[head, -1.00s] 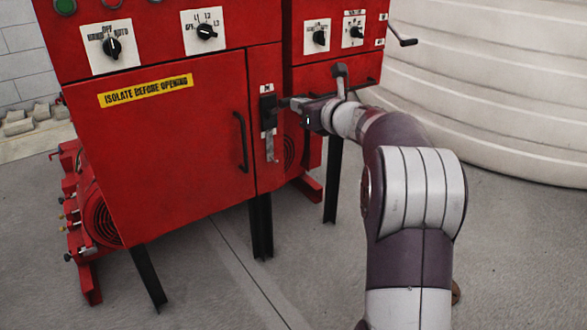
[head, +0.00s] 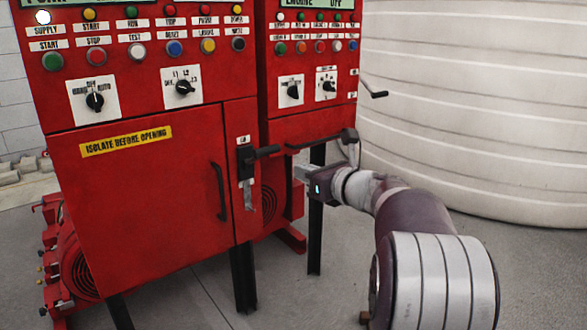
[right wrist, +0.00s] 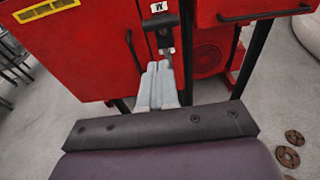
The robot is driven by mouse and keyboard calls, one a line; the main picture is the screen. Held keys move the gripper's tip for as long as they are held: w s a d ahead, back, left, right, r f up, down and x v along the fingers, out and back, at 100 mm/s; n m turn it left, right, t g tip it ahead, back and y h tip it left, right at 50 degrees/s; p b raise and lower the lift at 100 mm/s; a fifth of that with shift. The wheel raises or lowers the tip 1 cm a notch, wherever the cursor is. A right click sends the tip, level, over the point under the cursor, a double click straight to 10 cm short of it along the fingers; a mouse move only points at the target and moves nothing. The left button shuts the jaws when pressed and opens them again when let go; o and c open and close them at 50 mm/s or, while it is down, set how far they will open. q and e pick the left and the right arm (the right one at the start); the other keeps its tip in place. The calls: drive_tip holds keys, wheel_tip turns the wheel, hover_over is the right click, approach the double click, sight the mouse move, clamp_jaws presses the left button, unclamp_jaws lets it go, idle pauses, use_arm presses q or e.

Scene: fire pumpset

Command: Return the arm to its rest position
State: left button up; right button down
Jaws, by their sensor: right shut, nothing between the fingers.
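My right gripper (head: 301,173) is just right of and below the black switch handle (head: 262,152) on the red cabinet (head: 140,195). Its grey fingers are closed together and hold nothing; they also show in the right wrist view (right wrist: 158,68). In the head view a small gap shows between the fingertips and the handle. The handle sticks out to the right from its dark mount, with a metal hasp (head: 249,195) hanging below. My right arm reaches in from the lower right. My left gripper is not in view.
Beside the gripper are a second red cabinet (head: 318,127) with a dark bar handle (head: 320,141) and a crank (head: 375,92). A large white ribbed tank (head: 470,110) stands on the right. Black legs (head: 316,235) hold the cabinets above open grey floor.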

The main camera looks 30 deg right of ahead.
drive_tip(key=shift+s, duration=0.7)
